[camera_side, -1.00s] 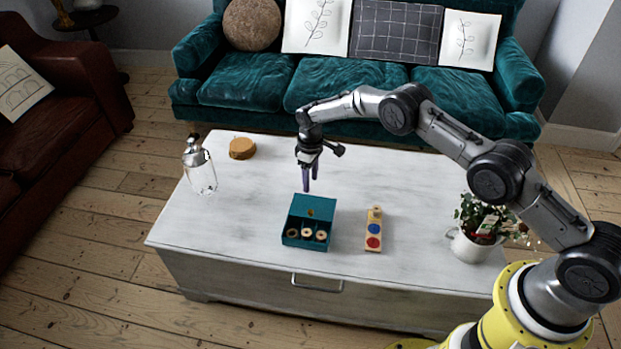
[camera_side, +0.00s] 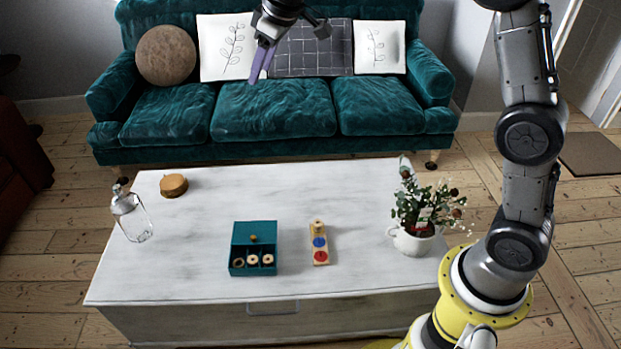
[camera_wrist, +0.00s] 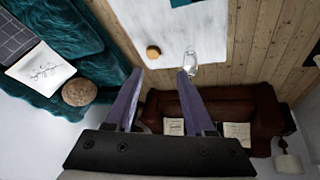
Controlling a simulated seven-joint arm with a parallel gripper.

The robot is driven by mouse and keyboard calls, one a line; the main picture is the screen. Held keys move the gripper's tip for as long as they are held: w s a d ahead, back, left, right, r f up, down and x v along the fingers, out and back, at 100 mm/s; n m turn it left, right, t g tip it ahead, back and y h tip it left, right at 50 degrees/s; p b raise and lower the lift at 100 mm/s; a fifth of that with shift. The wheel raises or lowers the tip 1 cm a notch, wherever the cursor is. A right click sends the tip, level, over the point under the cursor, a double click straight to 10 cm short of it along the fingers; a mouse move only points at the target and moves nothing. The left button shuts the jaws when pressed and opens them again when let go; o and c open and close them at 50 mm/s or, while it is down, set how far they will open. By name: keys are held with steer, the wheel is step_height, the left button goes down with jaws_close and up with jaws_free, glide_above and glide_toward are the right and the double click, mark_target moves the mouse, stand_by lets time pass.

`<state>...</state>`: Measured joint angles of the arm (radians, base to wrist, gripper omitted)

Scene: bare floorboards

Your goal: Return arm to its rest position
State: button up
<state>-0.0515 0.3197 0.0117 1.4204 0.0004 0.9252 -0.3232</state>
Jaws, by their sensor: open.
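My gripper (camera_side: 262,62) is raised high above the table in the side view, with its purple fingers pointing down in front of the sofa. The wrist view shows my gripper (camera_wrist: 156,85) with its two fingers apart and nothing between them. My arm rises from the yellow base at the right, and its upper part leaves the top of the side view. The gripper is well clear of everything on the table.
The white table (camera_side: 190,225) holds a teal box (camera_side: 254,232) with rings, a wooden board (camera_side: 319,243) with coloured discs, a glass bottle (camera_side: 132,215), a round wooden piece (camera_side: 173,185) and a potted plant (camera_side: 412,240). A teal sofa (camera_side: 270,110) stands behind.

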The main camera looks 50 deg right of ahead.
steer(key=s+d+r+m+t, duration=0.1)
steer(key=s+r, duration=0.2)
steer(key=s, duration=0.8)
steer(key=s+d+r+m+t, duration=0.1)
steer(key=s+r, duration=0.3)
steer(key=s, duration=0.7)
steer(key=s+f+m+g, duration=0.1)
steer(key=s+f+m, duration=0.1)
steer(key=s+f, duration=0.9)
steer(key=s, duration=0.4)
steer(key=shift+d+f+g, duration=0.4)
